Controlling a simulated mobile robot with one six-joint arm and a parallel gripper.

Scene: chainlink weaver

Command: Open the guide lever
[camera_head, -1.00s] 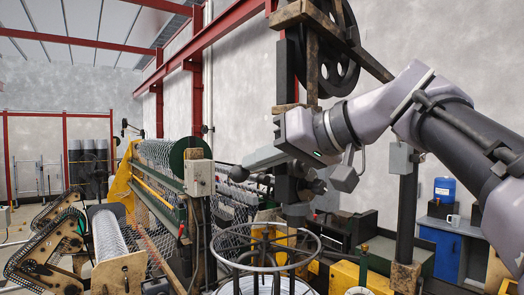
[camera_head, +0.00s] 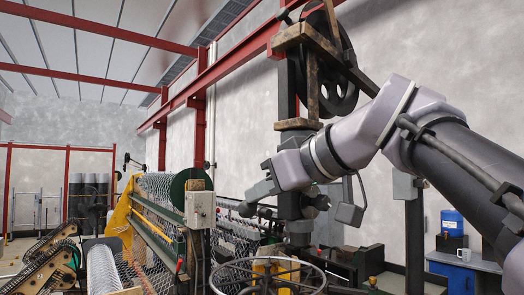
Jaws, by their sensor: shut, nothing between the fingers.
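Another dark knob (camera_head: 320,202) is at the right of the column. I cannot tell which part is the guide lever.
A large dark wheel (camera_head: 331,75) is above the column. A metal ring frame (camera_head: 266,266) is below. The wire mesh roll (camera_head: 160,185) and a grey control box (camera_head: 201,209) are at left.

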